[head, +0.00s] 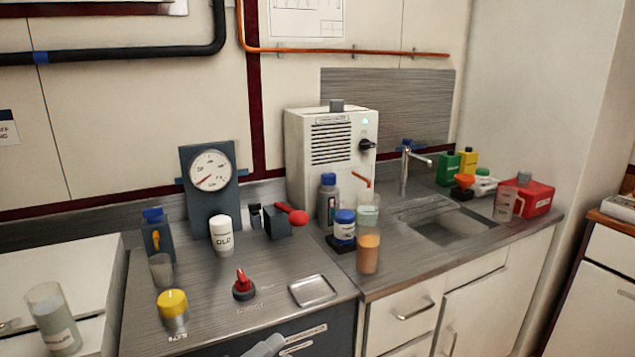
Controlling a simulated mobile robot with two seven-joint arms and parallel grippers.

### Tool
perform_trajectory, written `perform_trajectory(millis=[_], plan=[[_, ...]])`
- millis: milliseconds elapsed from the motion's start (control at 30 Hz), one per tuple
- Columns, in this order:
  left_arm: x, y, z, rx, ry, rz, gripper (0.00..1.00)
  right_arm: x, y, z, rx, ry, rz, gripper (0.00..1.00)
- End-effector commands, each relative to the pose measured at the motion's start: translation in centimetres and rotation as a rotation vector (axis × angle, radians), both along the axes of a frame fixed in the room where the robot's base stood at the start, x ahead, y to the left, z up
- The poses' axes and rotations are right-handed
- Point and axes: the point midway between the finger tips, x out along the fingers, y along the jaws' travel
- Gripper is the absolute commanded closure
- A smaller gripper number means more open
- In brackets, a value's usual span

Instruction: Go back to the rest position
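Neither of my grippers can be made out in the head view. Only a small grey shape, cut off by the bottom edge, shows in front of the counter, and I cannot tell which part it is. The grey counter (215,318) stands ahead with its objects upright on it. Nothing in view is being held.
On the counter are a gauge panel (211,204), a white OLD bottle (221,235), a yellow-capped jar (174,312), a red knob (243,287), an orange-filled cup (368,252) and a white machine (331,170). A sink (450,227) and red can (537,198) are right.

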Motion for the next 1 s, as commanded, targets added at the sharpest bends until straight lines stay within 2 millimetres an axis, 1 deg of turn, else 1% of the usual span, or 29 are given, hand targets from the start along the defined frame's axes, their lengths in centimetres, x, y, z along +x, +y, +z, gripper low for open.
perform_trajectory(millis=[33, 167, 267, 300, 367, 400, 467, 500, 600, 700, 800, 900, 1000], plan=[[-0.8, 0.7, -1.3, -0.076, 0.103, 0.054, 0.57, 0.0, 0.0, 0.0, 0.000, 0.000, 0.000, 0.57], [-2.6, 3.2, -4.7, -0.256, 0.359, 0.200, 0.57, 0.0, 0.0, 0.0, 0.000, 0.001, 0.000, 0.57], [-4.7, 5.4, -7.8, -0.387, 0.559, 0.316, 0.57, 0.0, 0.0, 0.0, 0.000, 0.001, 0.000, 0.57], [-5.8, 6.2, -9.1, -0.437, 0.637, 0.363, 0.57, 0.0, 0.0, 0.0, 0.000, 0.001, 0.000, 0.57], [-7.5, 7.5, -11.0, -0.511, 0.757, 0.434, 0.57, 0.0, 0.0, 0.0, 0.000, 0.001, 0.000, 0.57], [-8.8, 8.4, -12.3, -0.560, 0.837, 0.483, 0.57, 0.0, 0.0, 0.0, 0.001, 0.001, -0.001, 0.57], [-10.9, 9.5, -14.1, -0.628, 0.948, 0.554, 0.57, 0.0, 0.0, 0.0, 0.001, 0.001, -0.001, 0.57], [-12.4, 10.2, -15.3, -0.670, 1.018, 0.597, 0.57, 0.0, 0.0, 0.0, 0.001, 0.001, -0.001, 0.57], [-15.7, 11.6, -17.5, -0.758, 1.165, 0.695, 0.57, -0.1, 0.0, 0.0, 0.001, 0.001, -0.001, 0.57], [-18.2, 12.5, -18.8, -0.816, 1.266, 0.764, 0.57, -0.1, 0.0, 0.0, 0.001, 0.001, -0.001, 0.57], [-19.7, 13.0, -19.5, -0.850, 1.322, 0.803, 0.57, -0.1, 0.0, 0.0, 0.000, 0.002, -0.001, 0.57], [-20.2, 13.1, -19.8, -0.861, 1.342, 0.817, 0.57, -0.1, 0.0, 0.0, 0.000, 0.002, 0.000, 0.57], [-20.2, 13.1, -19.8, -0.861, 1.342, 0.817, 0.57, -0.1, 0.0, 0.0, 0.000, 0.002, 0.000, 0.57]])
